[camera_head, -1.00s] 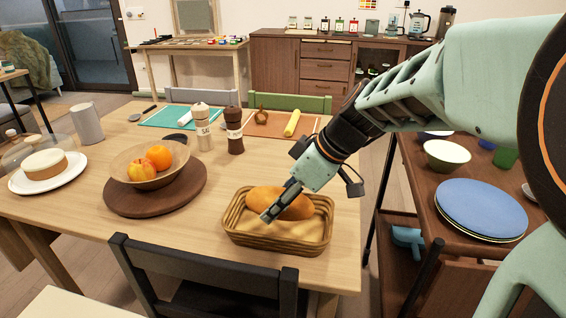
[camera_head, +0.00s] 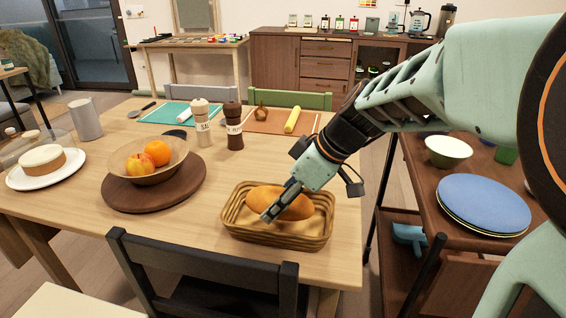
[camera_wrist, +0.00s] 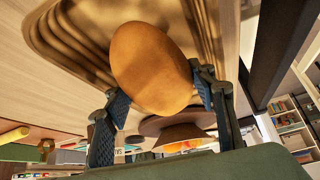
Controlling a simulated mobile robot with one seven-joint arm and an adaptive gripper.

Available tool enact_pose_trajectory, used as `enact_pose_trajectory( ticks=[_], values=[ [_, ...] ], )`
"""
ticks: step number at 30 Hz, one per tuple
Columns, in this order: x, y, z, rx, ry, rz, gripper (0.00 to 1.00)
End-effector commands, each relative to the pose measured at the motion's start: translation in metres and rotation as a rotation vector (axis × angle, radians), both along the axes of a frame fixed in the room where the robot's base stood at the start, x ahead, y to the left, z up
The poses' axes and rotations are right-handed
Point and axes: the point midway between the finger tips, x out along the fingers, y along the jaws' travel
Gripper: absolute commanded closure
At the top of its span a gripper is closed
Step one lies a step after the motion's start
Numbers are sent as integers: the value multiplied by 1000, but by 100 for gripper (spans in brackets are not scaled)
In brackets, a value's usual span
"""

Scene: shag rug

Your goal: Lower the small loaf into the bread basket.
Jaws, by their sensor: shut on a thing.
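The small loaf (camera_head: 284,202) is golden brown and shows within the outline of the bread basket (camera_head: 238,232) in the head view. The basket is a woven rectangular tray near the table's right front edge. My gripper (camera_head: 268,214) is shut on the loaf, with one finger across its near left side. In the wrist view the loaf (camera_wrist: 152,68) sits between the two fingers (camera_wrist: 160,98), with the ridged basket wall (camera_wrist: 75,45) beyond it. I cannot tell whether the loaf's underside touches the basket floor.
A fruit bowl (camera_head: 148,176) on a round dark board (camera_head: 180,196) stands left of the basket. Two mills, pale (camera_head: 201,122) and dark (camera_head: 234,127), stand behind. A dark chair (camera_head: 205,262) is at the front edge. A cart with blue plates (camera_head: 482,205) is at right.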

Motion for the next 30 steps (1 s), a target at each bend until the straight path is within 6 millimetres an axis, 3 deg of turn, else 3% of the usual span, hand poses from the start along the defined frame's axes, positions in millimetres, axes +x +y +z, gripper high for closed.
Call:
enact_pose_trajectory(
  ticks=[30],
  values=[
    [0, 0, -16, 0, 0, 0, 76]
  ],
)
